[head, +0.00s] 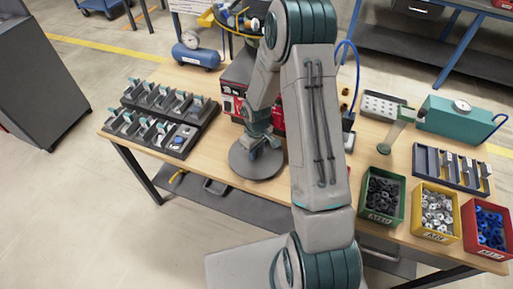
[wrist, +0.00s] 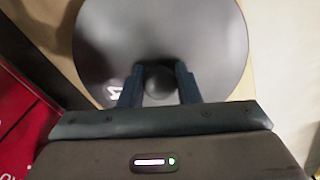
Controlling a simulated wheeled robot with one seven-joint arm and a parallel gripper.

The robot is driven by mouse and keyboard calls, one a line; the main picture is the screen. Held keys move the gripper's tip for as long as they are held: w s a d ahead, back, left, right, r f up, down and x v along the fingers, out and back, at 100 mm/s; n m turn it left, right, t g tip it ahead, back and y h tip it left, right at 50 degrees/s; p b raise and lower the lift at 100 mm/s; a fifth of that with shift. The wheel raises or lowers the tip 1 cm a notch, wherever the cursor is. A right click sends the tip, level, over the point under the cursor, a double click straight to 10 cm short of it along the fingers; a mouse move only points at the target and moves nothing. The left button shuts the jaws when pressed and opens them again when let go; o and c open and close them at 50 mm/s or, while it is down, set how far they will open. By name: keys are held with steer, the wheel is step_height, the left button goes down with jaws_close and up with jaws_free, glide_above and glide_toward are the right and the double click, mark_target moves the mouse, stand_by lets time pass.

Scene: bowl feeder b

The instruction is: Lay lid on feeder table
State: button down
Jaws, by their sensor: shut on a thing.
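The lid is a round dark grey disc (head: 242,162) with a round knob in its middle. In the head view it is over the front part of the wooden feeder table (head: 222,178), near the front edge. I cannot tell whether it touches the tabletop. In the wrist view the lid (wrist: 110,45) fills the upper middle, with its knob (wrist: 158,82) between my two fingers. My gripper (wrist: 158,90) is shut on the knob. In the head view my gripper (head: 262,147) is above the lid, and my arm hides part of the table behind it.
Black racks (head: 150,132) with several upright parts stand at the left. A red box (head: 232,105) stands behind the lid. Green (head: 383,197), yellow (head: 436,212) and red bins (head: 487,230) hold small parts at the right. A teal box (head: 455,120) is behind them.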

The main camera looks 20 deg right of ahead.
steer(key=shift+f, duration=0.75)
steer(key=shift+f+b, duration=0.55)
steer(key=shift+b, duration=0.2)
steer(key=c, duration=1)
jaws_free()
